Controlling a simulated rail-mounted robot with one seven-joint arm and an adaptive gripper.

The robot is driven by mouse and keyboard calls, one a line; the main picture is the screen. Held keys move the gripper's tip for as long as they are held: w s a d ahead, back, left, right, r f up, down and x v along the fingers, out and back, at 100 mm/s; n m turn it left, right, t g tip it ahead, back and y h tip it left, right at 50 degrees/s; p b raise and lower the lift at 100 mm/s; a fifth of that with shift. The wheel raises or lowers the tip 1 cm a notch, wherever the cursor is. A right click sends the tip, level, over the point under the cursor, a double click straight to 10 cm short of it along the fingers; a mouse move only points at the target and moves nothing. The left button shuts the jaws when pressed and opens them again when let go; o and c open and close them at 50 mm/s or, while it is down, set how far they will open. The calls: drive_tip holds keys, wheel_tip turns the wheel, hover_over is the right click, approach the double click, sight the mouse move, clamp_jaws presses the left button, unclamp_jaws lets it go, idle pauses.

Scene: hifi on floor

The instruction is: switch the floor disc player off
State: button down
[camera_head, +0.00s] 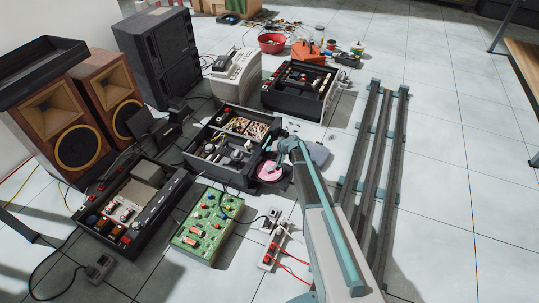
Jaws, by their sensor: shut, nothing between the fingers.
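My arm reaches up from the bottom of the head view. My gripper (270,151) is small in the picture and shut, with nothing seen in it. It is beside a round pink and white disc (269,172) at the right end of an open black unit (206,167) on the floor. This may be the disc player, but I cannot tell for sure. My gripper and wrist cover part of the unit's right side. No switch can be made out, and whether the fingertips touch the unit is unclear.
A green circuit board (207,225), a white power strip (273,247) with red leads and another open black unit (130,212) lie in front. Wooden speakers (85,130) stand left. Long dark rails (375,140) lie right. The tiled floor (450,200) beyond them is clear.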

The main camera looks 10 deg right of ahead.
sight(270, 155)
drive_tip(key=shift+f, duration=0.1)
drive_tip(key=shift+f+b, duration=0.35)
idle(0.6)
drive_tip(key=shift+r, duration=0.55)
drive_tip(key=shift+r+p, duration=1.7)
drive_tip(key=shift+r, duration=1.25)
